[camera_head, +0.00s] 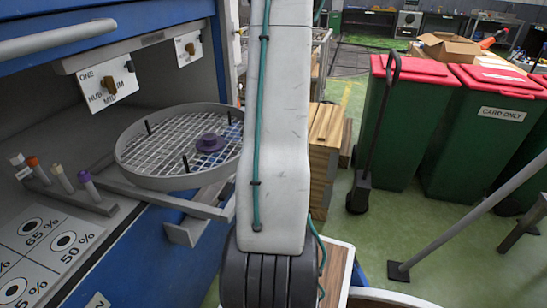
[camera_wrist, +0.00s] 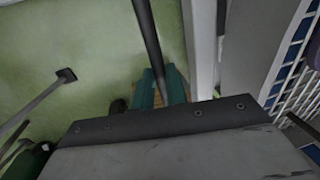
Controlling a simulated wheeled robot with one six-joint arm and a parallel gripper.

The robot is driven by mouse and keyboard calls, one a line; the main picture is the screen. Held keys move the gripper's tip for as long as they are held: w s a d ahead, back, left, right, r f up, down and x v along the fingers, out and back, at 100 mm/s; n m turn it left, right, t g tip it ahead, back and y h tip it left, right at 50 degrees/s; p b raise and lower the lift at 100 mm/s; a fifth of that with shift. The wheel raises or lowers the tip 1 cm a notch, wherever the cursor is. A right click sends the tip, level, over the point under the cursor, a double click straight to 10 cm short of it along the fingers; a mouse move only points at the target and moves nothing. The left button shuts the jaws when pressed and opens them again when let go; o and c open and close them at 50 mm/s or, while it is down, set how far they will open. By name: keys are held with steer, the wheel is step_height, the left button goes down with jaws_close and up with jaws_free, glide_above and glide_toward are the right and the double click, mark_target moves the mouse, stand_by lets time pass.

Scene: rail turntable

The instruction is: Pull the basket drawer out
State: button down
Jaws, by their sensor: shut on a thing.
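The basket drawer (camera_head: 178,181) is a round grey-rimmed wire mesh tray on grey rails, standing out from the open bay of a blue cabinet. A purple knob-like piece (camera_head: 210,143) and several black pegs are on its mesh. My arm hides its right end in the head view. In the wrist view, part of the mesh (camera_wrist: 293,92) shows at the right edge. My gripper (camera_wrist: 160,88), with teal fingers, is shut on a dark bar (camera_wrist: 150,45), which looks like the drawer's handle. The gripper is hidden in the head view.
A blue drawer with a pale handle (camera_head: 57,41) is above the bay. Colour-capped tubes (camera_head: 62,178) stand in a rack at left. Wooden boards (camera_head: 325,150) stand behind my arm. Red-lidded green bins (camera_head: 400,120) and a slanted grey post (camera_head: 470,212) are at right on green floor.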

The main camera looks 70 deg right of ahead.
steer(key=c, duration=1.4)
jaws_free()
steer(key=shift+d+r, duration=0.1)
steer(key=shift+r, duration=0.05)
step_height(320, 180, up, 7)
steer(key=s, duration=0.1)
steer(key=shift+s+r, duration=0.2)
steer(key=shift+s, duration=0.05)
steer(key=w+a+r+n+g+y, duration=0.1)
steer(key=w+a+r+n, duration=0.2)
steer(key=a, duration=0.6)
steer(key=w+a+r+n+g, duration=0.15)
steer(key=a+r, duration=0.25)
steer(key=a, duration=0.5)
steer(key=w+a+r+n+y, duration=0.1)
steer(key=w+a+r+n, duration=0.2)
steer(key=a, duration=0.6)
steer(key=s+a+r+n, duration=0.1)
steer(key=a+r+n, duration=0.1)
steer(key=a, duration=0.5)
steer(key=s+a+r+n+t+h, duration=0.1)
steer(key=s+a+r+n, duration=0.1)
steer(key=a+n, duration=0.2)
steer(key=s+a+r+n+h, duration=0.1)
steer(key=s+a+r+n, duration=0.1)
steer(key=a, duration=0.8)
steer(key=shift+r+n+t, duration=0.35)
steer(key=shift+r+n, duration=0.25)
steer(key=shift+n, duration=0.25)
